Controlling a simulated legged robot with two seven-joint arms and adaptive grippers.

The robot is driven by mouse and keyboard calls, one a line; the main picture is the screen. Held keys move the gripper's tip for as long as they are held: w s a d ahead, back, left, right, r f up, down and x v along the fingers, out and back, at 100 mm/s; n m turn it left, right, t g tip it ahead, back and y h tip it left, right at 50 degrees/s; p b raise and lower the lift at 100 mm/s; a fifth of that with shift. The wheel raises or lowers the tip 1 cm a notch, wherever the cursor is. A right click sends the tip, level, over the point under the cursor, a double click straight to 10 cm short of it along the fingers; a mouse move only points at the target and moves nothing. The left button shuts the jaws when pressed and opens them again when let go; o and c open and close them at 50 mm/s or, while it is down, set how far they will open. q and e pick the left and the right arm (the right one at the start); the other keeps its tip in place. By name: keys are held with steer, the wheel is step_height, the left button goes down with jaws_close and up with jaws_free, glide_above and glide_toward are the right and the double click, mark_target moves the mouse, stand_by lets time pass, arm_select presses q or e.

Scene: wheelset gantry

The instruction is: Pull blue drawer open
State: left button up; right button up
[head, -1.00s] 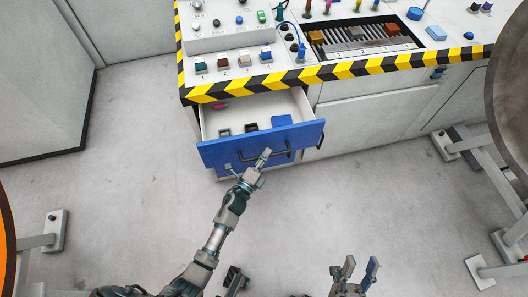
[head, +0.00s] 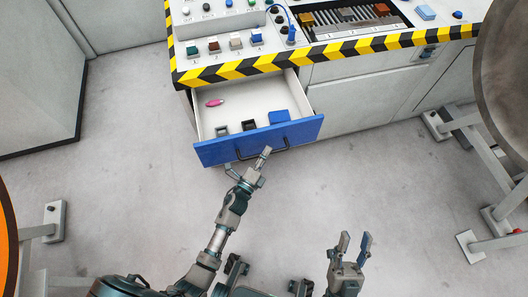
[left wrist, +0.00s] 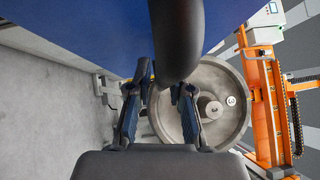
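The blue drawer (head: 218,153) is pulled partly out of the workbench, and its white interior shows. Its dark handle (head: 279,146) is on the blue front; in the left wrist view the handle (left wrist: 177,35) looms dark and close, overlapping the fingertip region. My left gripper (head: 250,166) is at the handle with its two fingers spread apart, one finger reaching up by the bar. Exact contact with the bar is hard to tell. In the left wrist view my left gripper (left wrist: 160,100) shows a clear gap between its fingers. My right gripper (head: 354,245) is open and empty, above the floor.
The drawer holds a pink item (head: 214,103), two dark items and a blue block (head: 279,117). The striped bench edge (head: 300,56) lies above it. A large round metal wheel (head: 505,75) on a stand is at right. The grey floor (head: 130,190) in front is mostly clear.

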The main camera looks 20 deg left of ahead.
arm_select(q)
steer(key=shift+o, duration=1)
steer(key=shift+w+f, duration=0.1)
steer(key=shift+f, duration=0.1)
steer(key=shift+r, duration=0.15)
steer(key=shift+s, duration=0.2)
steer(key=v, duration=1.1)
steer(key=shift+s, duration=0.25)
